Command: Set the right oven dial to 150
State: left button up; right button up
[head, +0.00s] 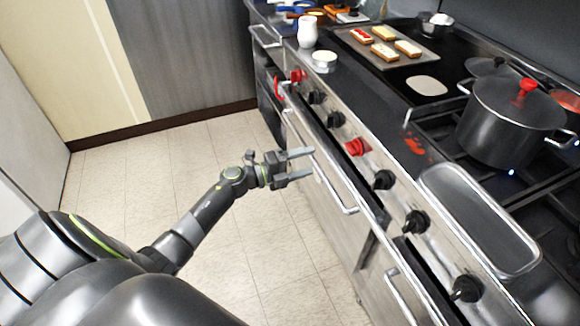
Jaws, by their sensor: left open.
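A row of knobs runs along the sloped front panel of the range. Two are red: one red dial (298,75) at the far end and one red dial (358,147) near the middle. The others are black, such as the black knob (383,180) just right of the middle red one. Markings and dial settings are too small to read. My left gripper (312,162) is open and empty, in front of the oven front, left of and lower than the middle red dial, apart from it. My right gripper is out of view.
Oven door handles (335,185) stick out near my left gripper. The tiled floor (220,150) is clear.

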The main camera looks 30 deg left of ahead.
pick_arm(q)
jog(key=v, duration=0.4)
jog(key=shift+a, duration=0.1)
dwell(0.3)
jog(key=s+a+f+n+g+y, duration=0.1)
jog(key=s+a+f+n+y, duration=0.25)
jog(key=f+n, duration=0.4)
jog(key=s+a+f+n+y+p, duration=0.15)
jog(key=s+f+n+y, duration=0.3)
jog(key=f, duration=0.55)
jog(key=s+a+f+n+g+y, duration=0.1)
jog(key=s+a+f+n+y, duration=0.3)
jog(key=f, duration=0.5)
jog(key=s+d+f+n+g, duration=0.1)
jog(key=s+f+n+g, duration=0.2)
jog(key=s+f, duration=0.4)
jog(key=s+d+f+n+g, duration=0.25)
jog(key=s+f, duration=0.25)
jog(key=s, duration=0.5)
jog(key=s+d+f+n+g, duration=0.2)
jog(key=s+d+f, duration=0.1)
jog(key=s, duration=0.6)
jog(key=s+d+f+n+g+p, duration=0.1)
jog(key=s+d+f+n+g, duration=0.2)
jog(key=s, duration=0.7)
